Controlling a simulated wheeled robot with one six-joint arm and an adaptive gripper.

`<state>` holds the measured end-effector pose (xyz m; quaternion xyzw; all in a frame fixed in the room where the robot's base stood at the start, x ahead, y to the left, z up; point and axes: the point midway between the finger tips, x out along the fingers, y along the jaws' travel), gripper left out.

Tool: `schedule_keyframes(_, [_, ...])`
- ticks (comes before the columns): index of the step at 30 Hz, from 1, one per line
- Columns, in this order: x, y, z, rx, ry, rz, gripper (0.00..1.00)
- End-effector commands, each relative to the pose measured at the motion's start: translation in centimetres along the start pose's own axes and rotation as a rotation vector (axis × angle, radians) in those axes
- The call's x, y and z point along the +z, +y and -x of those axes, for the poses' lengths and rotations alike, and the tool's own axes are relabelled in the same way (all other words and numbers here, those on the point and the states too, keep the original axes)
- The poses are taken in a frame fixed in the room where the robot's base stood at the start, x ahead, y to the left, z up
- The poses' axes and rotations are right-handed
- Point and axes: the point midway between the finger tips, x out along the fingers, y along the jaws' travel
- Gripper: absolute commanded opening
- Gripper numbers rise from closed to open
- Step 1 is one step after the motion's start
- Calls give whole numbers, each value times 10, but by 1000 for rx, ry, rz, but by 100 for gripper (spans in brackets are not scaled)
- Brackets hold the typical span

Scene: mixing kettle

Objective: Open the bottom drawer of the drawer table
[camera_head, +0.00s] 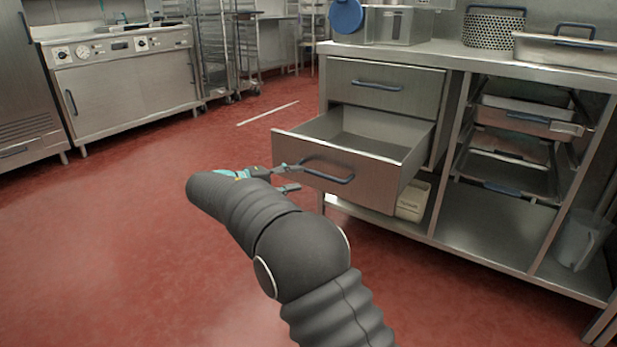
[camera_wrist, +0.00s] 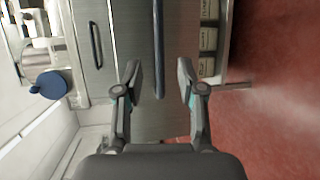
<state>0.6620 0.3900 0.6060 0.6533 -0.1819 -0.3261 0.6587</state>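The steel drawer table (camera_head: 453,60) has two stacked drawers on its left side. The bottom drawer (camera_head: 345,185) is pulled well out, and its empty-looking inside shows. Its blue bar handle (camera_head: 328,173) is on the front panel, and it also shows in the wrist view (camera_wrist: 159,45). The top drawer (camera_head: 385,88) is shut. My gripper (camera_head: 293,178) is just left of the bottom handle in the head view. In the wrist view my gripper (camera_wrist: 159,78) is open, with the handle lying between its fingers and a gap on each side. It holds nothing.
Pans and a perforated basket (camera_head: 493,27) stand on the table top. Shelves with trays (camera_head: 510,168) are to the right of the drawers. A pale container (camera_head: 413,200) sits below the open drawer. The red floor (camera_head: 110,240) to the left is clear.

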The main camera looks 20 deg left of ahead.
Motion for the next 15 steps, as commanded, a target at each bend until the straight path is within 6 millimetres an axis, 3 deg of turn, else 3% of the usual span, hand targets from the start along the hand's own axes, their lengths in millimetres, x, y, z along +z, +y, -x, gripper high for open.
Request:
schedule_keyframes(6, [-1,0,28,0,2,0,39])
schedule_keyframes(15, [0,0,34,0,0,1,39])
